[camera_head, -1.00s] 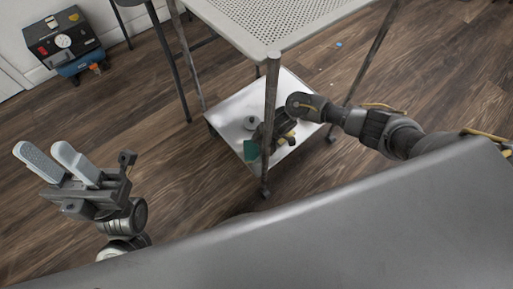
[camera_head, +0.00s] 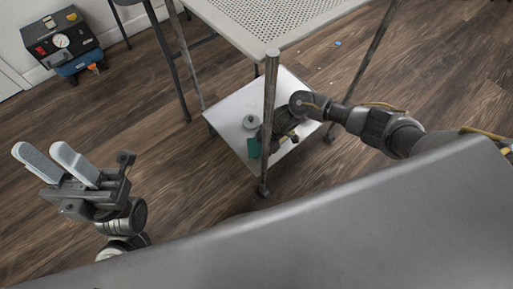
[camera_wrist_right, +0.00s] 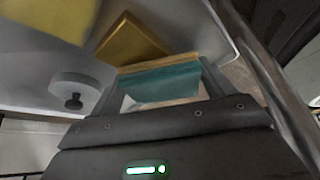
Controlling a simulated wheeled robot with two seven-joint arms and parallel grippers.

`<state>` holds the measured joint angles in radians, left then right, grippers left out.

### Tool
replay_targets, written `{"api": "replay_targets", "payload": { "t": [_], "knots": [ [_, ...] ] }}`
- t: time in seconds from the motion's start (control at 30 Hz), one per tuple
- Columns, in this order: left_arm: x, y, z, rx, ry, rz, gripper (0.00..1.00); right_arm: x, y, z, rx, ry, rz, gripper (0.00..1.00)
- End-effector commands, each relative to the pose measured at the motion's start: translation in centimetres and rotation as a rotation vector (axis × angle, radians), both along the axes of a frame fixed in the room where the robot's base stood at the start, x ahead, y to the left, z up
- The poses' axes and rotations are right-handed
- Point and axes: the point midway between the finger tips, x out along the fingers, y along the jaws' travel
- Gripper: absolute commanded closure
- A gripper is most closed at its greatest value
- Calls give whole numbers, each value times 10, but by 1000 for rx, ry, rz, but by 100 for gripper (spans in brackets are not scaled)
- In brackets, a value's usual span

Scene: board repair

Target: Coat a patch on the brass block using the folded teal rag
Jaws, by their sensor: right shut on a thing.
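The folded teal rag (camera_wrist_right: 165,84) is held between the fingers of my right gripper (camera_wrist_right: 160,95) in the right wrist view. The brass block (camera_wrist_right: 135,40) sits just beyond the rag in the right wrist view. A tan strip runs along the rag's far edge, and I cannot tell whether rag and block touch. In the head view my right arm hides the block. My left gripper (camera_head: 41,156) is open and empty, well left of the cart.
A round grey knobbed object (camera_head: 251,122) stands on the white lower shelf (camera_head: 235,108). A yellow surface (camera_wrist_right: 45,18) shows at the wrist view's upper left. A compressor (camera_head: 62,42) stands far left.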

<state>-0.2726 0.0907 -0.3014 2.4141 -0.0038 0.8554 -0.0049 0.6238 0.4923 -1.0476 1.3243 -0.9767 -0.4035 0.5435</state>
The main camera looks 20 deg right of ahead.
Motion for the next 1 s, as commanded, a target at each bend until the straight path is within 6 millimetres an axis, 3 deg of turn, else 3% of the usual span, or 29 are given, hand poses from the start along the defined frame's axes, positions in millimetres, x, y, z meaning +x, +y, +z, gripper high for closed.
{"api": "replay_targets", "payload": {
  "t": [0.13,0.47,0.73,1.0],
  "knots": [
    [0,0,3,0,0,0,64,3,-11,1,-1,-1,0,56],
    [0,0,3,0,0,0,64,6,-19,0,-1,1,-1,56],
    [0,0,3,0,0,0,64,12,-41,-1,-1,0,-1,56],
    [0,0,3,0,0,0,64,14,-45,-1,0,-1,0,56]
  ]
}}
